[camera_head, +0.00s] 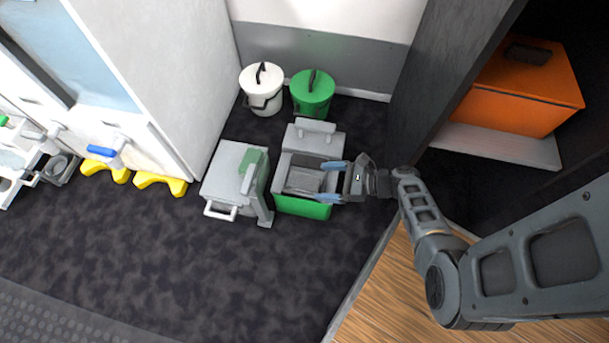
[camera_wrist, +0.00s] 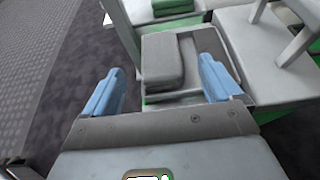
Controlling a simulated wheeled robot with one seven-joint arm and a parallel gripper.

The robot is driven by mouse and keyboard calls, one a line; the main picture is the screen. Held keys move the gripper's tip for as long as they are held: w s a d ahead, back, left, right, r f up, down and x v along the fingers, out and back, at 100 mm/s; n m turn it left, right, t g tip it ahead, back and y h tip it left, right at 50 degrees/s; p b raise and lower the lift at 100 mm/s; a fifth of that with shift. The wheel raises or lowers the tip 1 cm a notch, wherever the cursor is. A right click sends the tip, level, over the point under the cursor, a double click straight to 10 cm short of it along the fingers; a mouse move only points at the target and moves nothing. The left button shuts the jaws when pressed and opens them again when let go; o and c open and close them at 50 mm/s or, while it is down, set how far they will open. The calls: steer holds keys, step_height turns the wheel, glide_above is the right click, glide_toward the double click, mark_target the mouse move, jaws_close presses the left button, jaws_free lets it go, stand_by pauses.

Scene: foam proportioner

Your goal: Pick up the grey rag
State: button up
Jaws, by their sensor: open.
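The grey rag (camera_head: 303,181) looks like a folded, block-shaped bundle. It lies in the open grey top tray of a green-bodied box (camera_head: 302,208) on the floor. In the wrist view the rag (camera_wrist: 163,60) is ahead of my gripper (camera_wrist: 160,78), between the lines of its two blue fingers. In the head view my gripper (camera_head: 328,183) reaches in from the right, with its fingers at the right side of the box. The jaws are apart with nothing between them. The rag's underside is hidden.
A grey case (camera_head: 228,178) with a green patch stands left of the box. White (camera_head: 262,92) and green (camera_head: 312,95) lidded buckets stand behind. An orange box (camera_head: 520,90) sits on a shelf at right. The dark floor in front is clear.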

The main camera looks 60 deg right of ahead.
mark_target(303, 181)
steer(key=b+x, duration=0.2)
steer(key=x, duration=0.2)
steer(key=shift+w+a+f, duration=0.1)
steer(key=shift+w+f, duration=0.1)
steer(key=shift+w, duration=0.05)
steer(key=shift+w+a+f, duration=0.1)
steer(key=shift+w+a, duration=0.15)
steer(key=shift+w, duration=0.3)
steer(key=shift+c, duration=0.3)
steer(key=c, duration=1.1)
